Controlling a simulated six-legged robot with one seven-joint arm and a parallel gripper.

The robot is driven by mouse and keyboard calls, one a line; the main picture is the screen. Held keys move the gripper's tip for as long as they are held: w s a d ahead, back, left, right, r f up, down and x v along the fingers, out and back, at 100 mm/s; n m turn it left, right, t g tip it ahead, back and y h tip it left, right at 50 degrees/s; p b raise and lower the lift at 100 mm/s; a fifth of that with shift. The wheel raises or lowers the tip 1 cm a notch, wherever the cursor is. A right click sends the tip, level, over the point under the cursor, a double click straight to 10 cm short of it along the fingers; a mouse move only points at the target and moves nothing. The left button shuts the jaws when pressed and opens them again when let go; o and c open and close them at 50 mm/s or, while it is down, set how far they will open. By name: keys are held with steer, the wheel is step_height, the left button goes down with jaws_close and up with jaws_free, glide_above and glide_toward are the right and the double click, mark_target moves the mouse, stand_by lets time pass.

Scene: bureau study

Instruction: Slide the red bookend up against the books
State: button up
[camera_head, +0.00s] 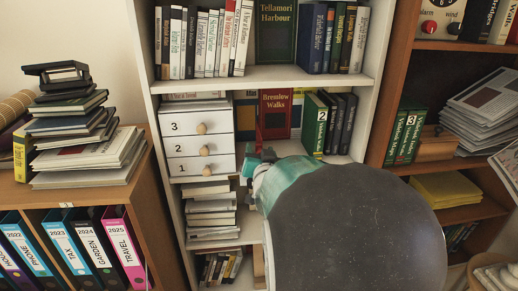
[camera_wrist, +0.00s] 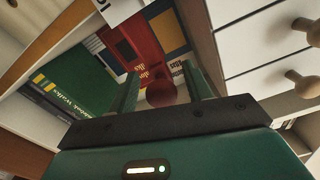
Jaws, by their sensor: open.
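The red bookend shows in the head view as a narrow red piece (camera_head: 258,138) on the middle shelf, in front of a red book (camera_head: 275,112) titled Bremlow Walks. In the wrist view a dark red rounded part (camera_wrist: 161,93), seemingly of the bookend, lies between my gripper's fingers (camera_wrist: 161,88). The fingers are open, one each side of it; contact cannot be told. A row of green and dark books (camera_head: 315,122) stands to the right, with a gap from the bookend. Those green books also show at left in the wrist view (camera_wrist: 72,78). My arm hides the shelf front.
A white drawer unit (camera_head: 204,147) with round knobs stands close on the left of my gripper; its knobs (camera_wrist: 305,83) jut out in the wrist view. The upper shelf board (camera_head: 262,77) runs above. A brown bookcase (camera_head: 398,70) stands at right.

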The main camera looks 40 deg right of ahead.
steer(key=shift+w+d+f, duration=0.2)
steer(key=shift+w+d, duration=0.05)
steer(key=shift+w, duration=0.45)
steer(key=shift+s+r, duration=0.15)
steer(key=shift+s, duration=0.15)
steer(key=shift+w, duration=0.25)
steer(key=shift+s, duration=0.25)
steer(key=shift+c, duration=1.1)
steer(key=shift+w, duration=0.15)
jaws_close()
steer(key=s+d, duration=0.3)
steer(key=d, duration=0.2)
steer(key=s+d, duration=0.4)
steer(key=d, duration=0.2)
steer(key=s+d, duration=0.4)
steer(key=d, duration=0.1)
steer(key=shift+s+d, duration=0.15)
steer(key=shift+s, duration=0.05)
